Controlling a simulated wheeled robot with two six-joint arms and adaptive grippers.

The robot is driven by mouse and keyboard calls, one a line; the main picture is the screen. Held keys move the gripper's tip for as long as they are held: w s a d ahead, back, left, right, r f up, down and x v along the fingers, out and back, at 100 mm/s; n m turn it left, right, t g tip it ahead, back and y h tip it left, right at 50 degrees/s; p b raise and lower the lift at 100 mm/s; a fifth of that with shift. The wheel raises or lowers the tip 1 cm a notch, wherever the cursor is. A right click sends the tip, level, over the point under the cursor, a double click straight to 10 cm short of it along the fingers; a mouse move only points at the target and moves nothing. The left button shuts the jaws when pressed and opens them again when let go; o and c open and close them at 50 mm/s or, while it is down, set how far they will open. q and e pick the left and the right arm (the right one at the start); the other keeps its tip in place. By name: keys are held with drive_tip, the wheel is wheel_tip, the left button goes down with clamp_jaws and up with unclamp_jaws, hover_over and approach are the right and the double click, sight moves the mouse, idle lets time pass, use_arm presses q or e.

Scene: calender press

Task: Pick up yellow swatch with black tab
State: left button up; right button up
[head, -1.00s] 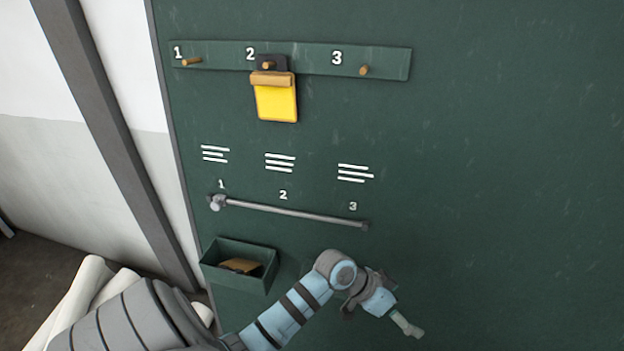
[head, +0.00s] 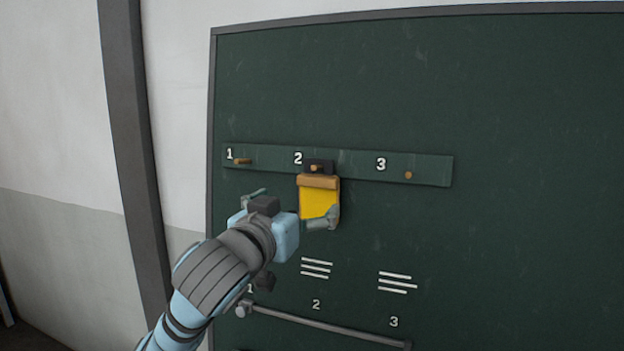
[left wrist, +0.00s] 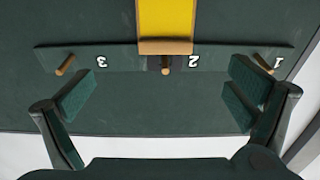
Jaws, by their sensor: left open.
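The yellow swatch (head: 316,203) hangs flat against the green board by its black tab (head: 321,167), on the peg under number 2. A wooden bar (head: 318,181) runs along its top edge. In the left wrist view, turned upside down, the swatch (left wrist: 166,18), its wooden bar (left wrist: 166,47) and the peg (left wrist: 165,66) lie ahead between the fingers. My left gripper (head: 290,208) is open and empty, in front of the board. One finger covers the swatch's lower right corner in the head view. My right gripper is not in view.
The green rail (head: 440,171) also carries an empty peg 1 (head: 243,161) and an empty peg 3 (head: 408,175). Below, a grey bar (head: 330,329) runs across the board under white line marks. The board's right side is clear.

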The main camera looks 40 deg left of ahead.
sight(316, 187)
use_arm(q)
drive_tip(key=x, duration=0.4)
drive_tip(key=p+x, duration=0.1)
drive_tip(key=x, duration=0.3)
drive_tip(key=p+x, duration=0.1)
drive_tip(key=x, duration=0.3)
drive_tip(key=shift+a, duration=0.45)
drive_tip(key=shift+s, duration=0.15)
drive_tip(key=c, duration=1.2)
drive_tip(key=shift+c, duration=0.2)
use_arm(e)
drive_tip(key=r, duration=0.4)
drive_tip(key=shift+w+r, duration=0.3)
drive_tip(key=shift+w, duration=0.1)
use_arm(q)
drive_tip(key=shift+p, duration=0.35)
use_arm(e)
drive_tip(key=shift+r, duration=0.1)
